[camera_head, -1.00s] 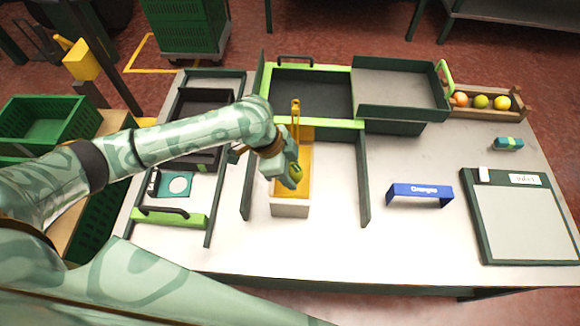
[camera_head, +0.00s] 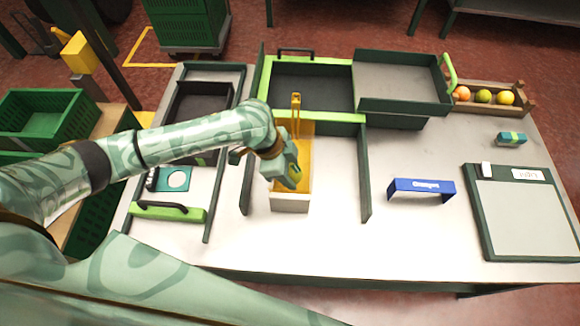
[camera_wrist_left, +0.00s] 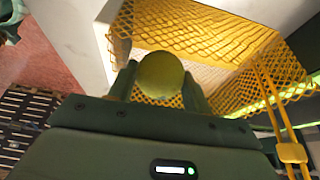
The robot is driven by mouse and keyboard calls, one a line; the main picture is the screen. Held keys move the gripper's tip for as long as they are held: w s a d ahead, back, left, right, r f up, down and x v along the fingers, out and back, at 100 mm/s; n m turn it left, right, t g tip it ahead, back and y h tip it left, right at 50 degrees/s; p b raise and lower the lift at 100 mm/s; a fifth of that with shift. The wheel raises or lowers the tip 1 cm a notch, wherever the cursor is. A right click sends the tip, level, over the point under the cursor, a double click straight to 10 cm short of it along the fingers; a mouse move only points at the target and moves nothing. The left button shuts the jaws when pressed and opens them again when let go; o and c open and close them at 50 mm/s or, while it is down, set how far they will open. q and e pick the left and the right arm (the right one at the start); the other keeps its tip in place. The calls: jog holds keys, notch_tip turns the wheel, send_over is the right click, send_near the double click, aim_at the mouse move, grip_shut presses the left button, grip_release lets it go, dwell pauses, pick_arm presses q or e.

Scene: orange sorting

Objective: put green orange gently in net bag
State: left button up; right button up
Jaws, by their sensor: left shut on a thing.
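My left gripper (camera_head: 290,176) is shut on the green orange, which shows between its two fingers in the left wrist view (camera_wrist_left: 160,75) as a yellow-green ball. In the head view the gripper mostly hides the orange. The yellow net bag (camera_head: 306,150) lies open in a long pale holder in the middle of the table. The gripper is over the bag's near half. In the left wrist view the bag's mesh (camera_wrist_left: 190,30) spreads behind and around the orange; I cannot tell whether they touch. My right gripper is not in view.
Dark rails (camera_head: 364,180) flank the bag. A yellow clip (camera_head: 296,105) stands at its far end. A wooden crate (camera_head: 527,104) with several fruits is at the back right. A blue sign (camera_head: 422,188) and a grey-topped panel (camera_head: 530,222) stand right; bare table lies between.

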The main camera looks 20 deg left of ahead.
pick_arm(q)
jog(key=shift+f+b, duration=0.45)
jog(key=shift+f, duration=0.95)
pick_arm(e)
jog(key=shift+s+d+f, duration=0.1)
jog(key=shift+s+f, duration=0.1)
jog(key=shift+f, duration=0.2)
pick_arm(q)
jog(key=shift+f, duration=0.1)
jog(key=o, duration=1.1)
jog(key=shift+c, duration=0.2)
notch_tip(320, 180, up, 8)
jog(key=p, duration=0.8)
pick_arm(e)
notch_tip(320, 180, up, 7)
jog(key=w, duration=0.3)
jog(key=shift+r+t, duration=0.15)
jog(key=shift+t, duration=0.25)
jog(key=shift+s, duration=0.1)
